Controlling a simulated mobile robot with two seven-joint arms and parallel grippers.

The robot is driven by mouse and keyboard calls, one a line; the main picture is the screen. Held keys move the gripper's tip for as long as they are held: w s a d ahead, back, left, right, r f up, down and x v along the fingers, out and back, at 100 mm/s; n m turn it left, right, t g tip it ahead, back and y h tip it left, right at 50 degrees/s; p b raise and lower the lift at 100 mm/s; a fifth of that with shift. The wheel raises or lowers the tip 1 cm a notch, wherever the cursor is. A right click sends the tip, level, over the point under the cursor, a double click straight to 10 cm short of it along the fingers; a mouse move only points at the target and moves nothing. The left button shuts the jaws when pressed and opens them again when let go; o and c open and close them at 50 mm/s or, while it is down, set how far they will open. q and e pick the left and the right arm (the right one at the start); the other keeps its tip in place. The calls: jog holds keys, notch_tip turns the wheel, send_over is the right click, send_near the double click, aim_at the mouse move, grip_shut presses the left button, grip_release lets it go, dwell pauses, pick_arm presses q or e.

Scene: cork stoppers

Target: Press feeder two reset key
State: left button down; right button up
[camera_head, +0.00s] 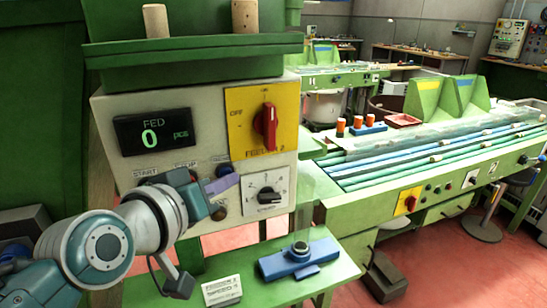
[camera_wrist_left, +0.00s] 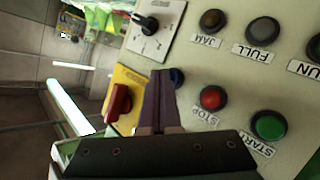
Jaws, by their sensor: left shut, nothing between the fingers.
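The feeder two panel (camera_head: 195,100) is a cream control face with a yellow plate and red switch (camera_head: 267,127). My left gripper (camera_head: 232,182) is shut and empty, with its purple fingers in front of the panel's lower middle. In the left wrist view the shut fingers (camera_wrist_left: 166,76) point at the panel beside a blue key (camera_wrist_left: 178,77), which they partly hide. Its label is not readable, and I cannot tell whether the fingers touch it. A red STOP key (camera_wrist_left: 213,97) and a green START key (camera_wrist_left: 268,126) sit to its right. My right gripper is not in view.
A black dial (camera_head: 267,194) sits right of my fingers; the lamps include JAM (camera_wrist_left: 211,20) and FULL (camera_wrist_left: 263,30). A display (camera_head: 153,131) reads 0. Below, a green shelf (camera_head: 340,262) holds a blue fixture (camera_head: 299,260) and a white card (camera_head: 222,290).

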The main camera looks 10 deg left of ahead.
pick_arm(q)
jog(key=shift+s+d+p, duration=0.45)
jog(key=shift+s+p, duration=0.05)
jog(key=shift+s, duration=0.15)
jog(key=shift+s+d+r, duration=0.1)
jog(key=s+d, duration=0.1)
jog(key=s+p, duration=0.1)
jog(key=s+d+p, duration=0.1)
jog(key=s, duration=0.1)
jog(key=shift+d, duration=0.3)
dwell(0.4)
